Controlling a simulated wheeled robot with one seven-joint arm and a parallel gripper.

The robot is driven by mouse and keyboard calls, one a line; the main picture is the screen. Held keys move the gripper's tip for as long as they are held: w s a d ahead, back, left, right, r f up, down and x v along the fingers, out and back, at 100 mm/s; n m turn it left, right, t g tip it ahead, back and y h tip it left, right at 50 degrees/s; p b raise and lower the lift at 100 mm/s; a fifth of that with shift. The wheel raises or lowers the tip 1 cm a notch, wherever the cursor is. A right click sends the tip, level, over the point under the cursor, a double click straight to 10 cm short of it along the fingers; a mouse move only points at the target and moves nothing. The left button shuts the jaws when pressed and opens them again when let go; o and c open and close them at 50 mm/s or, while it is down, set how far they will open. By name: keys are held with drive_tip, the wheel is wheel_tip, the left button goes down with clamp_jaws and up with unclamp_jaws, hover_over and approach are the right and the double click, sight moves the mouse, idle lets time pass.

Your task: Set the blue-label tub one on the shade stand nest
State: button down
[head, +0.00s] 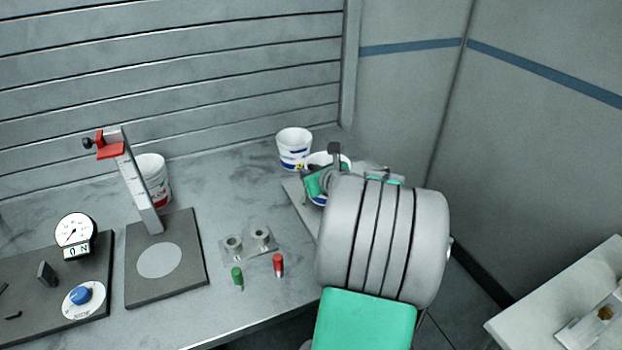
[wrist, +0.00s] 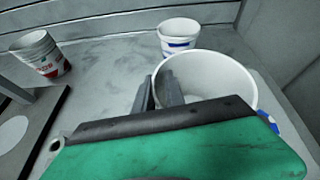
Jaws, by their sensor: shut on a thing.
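My gripper (wrist: 160,92) is shut on the near-left wall of a white open tub (wrist: 235,75). A bit of blue label shows low on this tub's right side in the wrist view. In the head view this tub (head: 341,160) is mostly hidden behind my gripper and arm. Whether its base touches anything is hidden. A second white tub with a blue label (head: 294,149) stands upright just behind it, near the back wall; it also shows in the wrist view (wrist: 178,35). I cannot tell for sure which thing is the shade stand nest.
A red-label tub (head: 153,182) stands behind a dark board (head: 190,270) with a grey disc and an upright red-clamped scale. A gauge (head: 76,231) is left.

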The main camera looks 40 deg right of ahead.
drive_tip(key=shift+f, duration=1.8)
drive_tip(key=c, duration=1.4)
unclamp_jaws()
drive_tip(key=shift+p, duration=0.3)
drive_tip(key=shift+r, duration=0.3)
drive_tip(key=v, duration=1.2)
drive_tip(key=w+a+f+n+g+y, duration=0.2)
drive_tip(key=a+n, duration=0.7)
drive_tip(key=w+a+f+n+g+y, duration=0.1)
drive_tip(key=a+n+g+y, duration=0.15)
drive_tip(key=a+n, duration=0.7)
drive_tip(key=s+a+n+g, duration=0.1)
drive_tip(key=s+a+n, duration=0.2)
drive_tip(key=n, duration=0.3)
drive_tip(key=s+a+n+g+h, duration=0.1)
drive_tip(key=s+a+n+g, duration=0.1)
drive_tip(key=n, duration=0.4)
drive_tip(key=s+a+n+g, duration=0.1)
drive_tip(key=s+a+n, duration=0.3)
drive_tip(key=a+n, duration=0.2)
drive_tip(key=shift+a+n+b, duration=0.2)
drive_tip(key=shift+n+b, duration=0.2)
drive_tip(key=shift+n, duration=0.15)
